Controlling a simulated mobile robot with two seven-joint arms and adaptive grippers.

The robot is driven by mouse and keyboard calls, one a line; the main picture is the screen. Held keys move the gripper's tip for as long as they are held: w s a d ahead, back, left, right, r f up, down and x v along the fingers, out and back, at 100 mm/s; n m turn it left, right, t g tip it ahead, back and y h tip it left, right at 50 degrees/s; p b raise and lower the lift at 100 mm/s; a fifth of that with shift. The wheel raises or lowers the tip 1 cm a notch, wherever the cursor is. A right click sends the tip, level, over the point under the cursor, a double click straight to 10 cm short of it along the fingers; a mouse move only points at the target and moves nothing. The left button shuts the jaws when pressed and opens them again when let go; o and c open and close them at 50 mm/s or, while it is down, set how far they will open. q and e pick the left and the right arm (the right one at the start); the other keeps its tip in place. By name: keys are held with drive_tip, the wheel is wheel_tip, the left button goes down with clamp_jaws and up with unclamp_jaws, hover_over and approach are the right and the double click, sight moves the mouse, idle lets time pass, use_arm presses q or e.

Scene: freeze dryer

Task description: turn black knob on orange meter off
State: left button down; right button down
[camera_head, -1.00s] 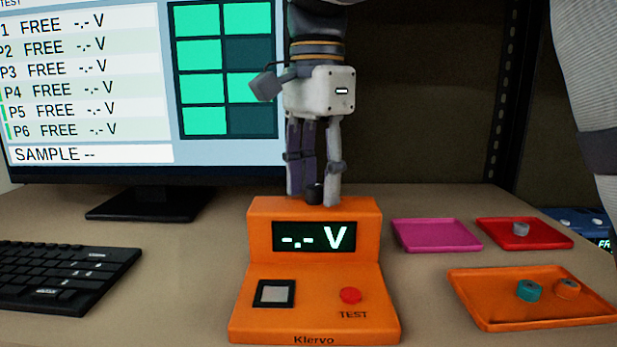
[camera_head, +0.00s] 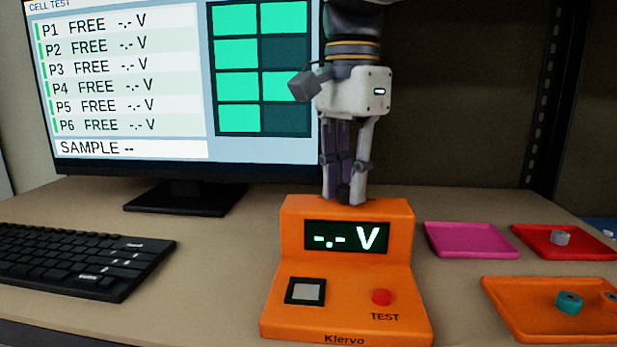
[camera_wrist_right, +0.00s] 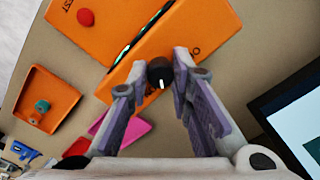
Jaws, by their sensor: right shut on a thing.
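The orange meter (camera_head: 345,290) stands on the table, with "-.- V" lit on its display and a red TEST button on its front. Its black knob (camera_wrist_right: 160,71) is on the top face, and a white pointer mark on it faces the bottom of the right wrist view. My right gripper (camera_head: 345,200) points straight down at the meter's top from behind the display. In the right wrist view its fingertips (camera_wrist_right: 154,74) are on either side of the knob, shut on it. In the head view the fingers mostly hide the knob. My left gripper is out of view.
A monitor (camera_head: 120,158) and a black keyboard (camera_head: 80,260) are to the left. Pink (camera_head: 470,240), red (camera_head: 600,252) and orange (camera_head: 520,315) trays lie to the right. The red and orange trays hold small round pieces. Bare table lies between keyboard and meter.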

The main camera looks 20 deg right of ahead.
sight(347, 186)
drive_tip(key=n, duration=1.4)
drive_tip(key=shift+n, duration=0.4)
idle(0.4)
drive_tip(key=c, duration=1.4)
unclamp_jaws()
drive_tip(key=shift+w, duration=0.1)
wheel_tip(347, 186, up, 7)
drive_tip(key=shift+r, duration=0.2)
